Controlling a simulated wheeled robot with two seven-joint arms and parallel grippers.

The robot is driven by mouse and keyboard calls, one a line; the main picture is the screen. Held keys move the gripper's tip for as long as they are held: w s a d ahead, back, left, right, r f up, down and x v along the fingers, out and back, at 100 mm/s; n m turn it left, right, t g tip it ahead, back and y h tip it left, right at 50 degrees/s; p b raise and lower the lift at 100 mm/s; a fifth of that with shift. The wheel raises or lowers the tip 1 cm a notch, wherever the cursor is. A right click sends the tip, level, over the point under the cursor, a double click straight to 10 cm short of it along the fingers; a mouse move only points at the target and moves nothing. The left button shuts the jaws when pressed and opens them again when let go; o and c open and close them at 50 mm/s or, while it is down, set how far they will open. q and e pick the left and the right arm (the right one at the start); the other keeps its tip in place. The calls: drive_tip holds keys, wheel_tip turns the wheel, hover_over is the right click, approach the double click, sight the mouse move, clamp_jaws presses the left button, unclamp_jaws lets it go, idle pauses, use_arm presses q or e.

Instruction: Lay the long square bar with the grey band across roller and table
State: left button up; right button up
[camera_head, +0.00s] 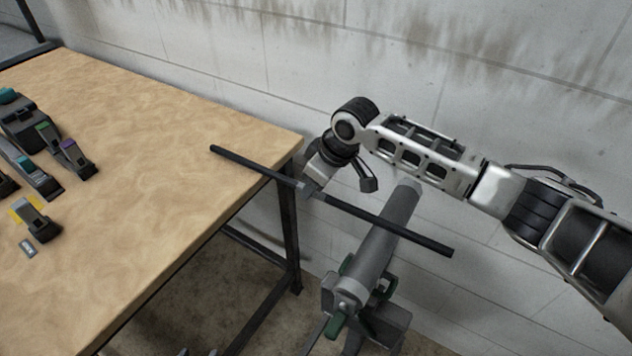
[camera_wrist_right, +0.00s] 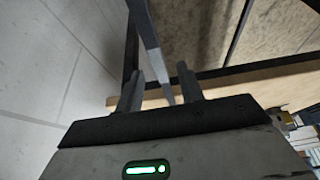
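The long dark square bar (camera_head: 390,223) spans the gap between the wooden table (camera_head: 190,105) and the grey roller (camera_head: 378,240) on its stand. Its left end is over the tabletop, and its right end reaches past the roller. My right gripper (camera_head: 312,186) is at the bar's middle, by the table's corner; a lighter patch there may be the grey band, partly hidden. In the right wrist view the bar (camera_wrist_right: 150,42) runs between my parted right fingers (camera_wrist_right: 160,88), with gaps on both sides. Two tips of my left gripper (camera_head: 199,353) show apart at the bottom edge, away from the bar.
Several dark clamp-like blocks (camera_head: 72,158) with coloured tops stand at the table's left, with a small tag (camera_head: 28,248) beside the yellow-marked one. The table's middle is clear. A pale wall (camera_head: 260,60) stands close behind the table and roller. The roller stand has green knobs (camera_head: 336,325).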

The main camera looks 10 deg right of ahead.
drive_tip(key=shift+s+f, duration=0.1)
drive_tip(key=shift+f, duration=0.2)
drive_tip(key=shift+d+r, duration=0.15)
drive_tip(key=shift+r, duration=0.2)
drive_tip(key=v, duration=1.5)
drive_tip(key=shift+r, duration=0.35)
drive_tip(key=shift+s+f, duration=0.1)
drive_tip(key=shift+s, duration=0.05)
